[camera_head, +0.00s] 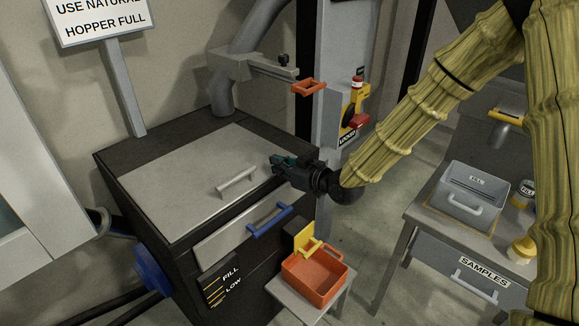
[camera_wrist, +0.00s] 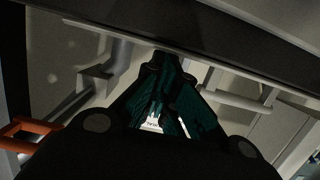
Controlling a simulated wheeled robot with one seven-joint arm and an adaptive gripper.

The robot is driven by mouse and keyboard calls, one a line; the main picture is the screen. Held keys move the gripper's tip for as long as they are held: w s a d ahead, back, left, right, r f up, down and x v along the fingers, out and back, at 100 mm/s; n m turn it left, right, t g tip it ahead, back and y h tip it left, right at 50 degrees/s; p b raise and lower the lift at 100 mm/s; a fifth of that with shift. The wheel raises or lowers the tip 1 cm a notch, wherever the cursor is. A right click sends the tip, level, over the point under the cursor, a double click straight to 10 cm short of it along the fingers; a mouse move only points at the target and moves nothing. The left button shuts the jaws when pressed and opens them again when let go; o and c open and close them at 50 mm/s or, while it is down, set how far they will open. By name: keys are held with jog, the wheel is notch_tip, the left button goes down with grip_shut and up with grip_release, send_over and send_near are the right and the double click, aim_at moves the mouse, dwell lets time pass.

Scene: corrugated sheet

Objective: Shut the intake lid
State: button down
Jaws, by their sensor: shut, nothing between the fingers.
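The intake lid (camera_head: 185,175) is a light grey panel with a pale bar handle (camera_head: 237,181). It lies on top of a dark box and looks flat and down, though I cannot tell whether a small gap is left. My gripper (camera_head: 277,161) has dark teal fingers and is shut and empty. It is at the right edge of the lid, right of and behind the handle. Whether it touches the lid is unclear. In the wrist view, the shut fingers (camera_wrist: 160,80) cross the middle, with a pale bar (camera_wrist: 235,100) to their right.
A drawer front with a blue handle (camera_head: 269,221) is below the lid. An orange-handled slide (camera_head: 309,87) sticks out behind my gripper. An orange bin (camera_head: 318,278) stands on a small stand in front. A samples table (camera_head: 425,213) is at right.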

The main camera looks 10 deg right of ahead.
jog(key=s+d+r, duration=0.6)
jog(key=s, duration=0.1)
jog(key=s+d+f+m+g+h, duration=0.15)
jog(key=s+f, duration=0.35)
jog(key=f, duration=0.5)
jog(key=s+d+f+m+g+h, duration=0.1)
jog(key=s+f+m+g+h, duration=0.1)
jog(key=s+f, duration=0.5)
jog(key=s+d+f+m+g+h, duration=0.1)
jog(key=s+f+m+g+h, duration=0.15)
jog(key=f, duration=0.95)
jog(key=s+d+f+m+g+h, duration=0.1)
jog(key=s+f, duration=0.3)
jog(key=s, duration=0.4)
jog(key=s+d+f+g+h, duration=0.1)
jog(key=s+d+f+g, duration=0.2)
jog(key=s+f, duration=0.2)
jog(key=s+d+f+m+g+h, duration=0.1)
jog(key=s+f, duration=0.4)
jog(key=s, duration=0.6)
jog(key=shift+s+d+f+m+g+h+p, duration=0.2)
jog(key=shift+s+d+m+g+h+p, duration=0.2)
jog(key=shift+d, duration=0.5)
